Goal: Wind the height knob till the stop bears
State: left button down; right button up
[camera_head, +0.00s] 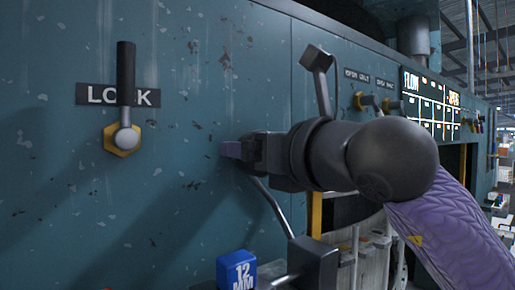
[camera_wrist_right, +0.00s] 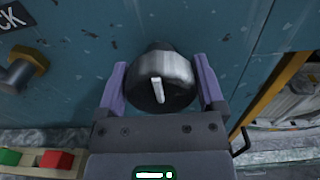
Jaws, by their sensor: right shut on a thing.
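The height knob (camera_wrist_right: 165,80) is a round dark knob with a pale face and a white pointer bar, on the teal panel. In the right wrist view the bar points nearly straight down the picture. My right gripper (camera_wrist_right: 159,66) has its purple fingers on either side of the knob and is shut on it. In the head view the right gripper (camera_head: 231,149) reaches the panel from the right and hides the knob. I cannot make out the stop in either view. My left gripper is not in view.
A black lock lever (camera_head: 126,80) stands upright on a brass hex base, left of the gripper. A blue block (camera_head: 237,270) marked 12 MM sits below. Red (camera_wrist_right: 59,160) and green (camera_wrist_right: 10,157) blocks lie at the wrist view's lower left. A lit display (camera_head: 430,100) is at right.

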jog(key=shift+f+m+b, duration=0.15)
jog(key=shift+m+b, duration=1.45)
jog(key=shift+b, duration=0.25)
jog(key=m+b, duration=0.2)
jog(key=shift+d+m, duration=0.15)
jog(key=shift+m, duration=0.25)
jog(key=shift+m+b, duration=0.45)
jog(key=shift+m, duration=0.35)
jog(key=shift+w, duration=0.1)
